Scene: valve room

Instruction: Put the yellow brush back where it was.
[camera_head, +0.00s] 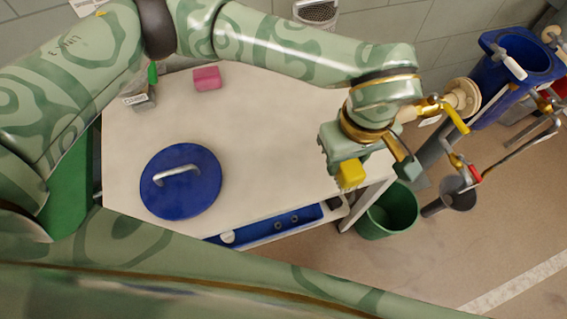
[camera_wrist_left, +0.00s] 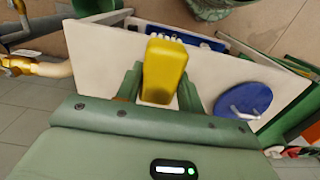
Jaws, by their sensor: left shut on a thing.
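My left gripper (camera_head: 345,165) is shut on the yellow brush (camera_head: 351,173), near the right end of the white table (camera_head: 262,125). In the left wrist view the brush (camera_wrist_left: 164,65) stands out between the two green fingers. My right gripper is not in view.
A blue lid (camera_head: 180,198) and a pink sponge (camera_head: 207,78) lie on the table. A small grey box (camera_head: 140,98) stands at its back left. A blue tray (camera_head: 262,228) sits below the front edge. A green bucket (camera_head: 388,212) and valve pipes (camera_head: 462,98) are right.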

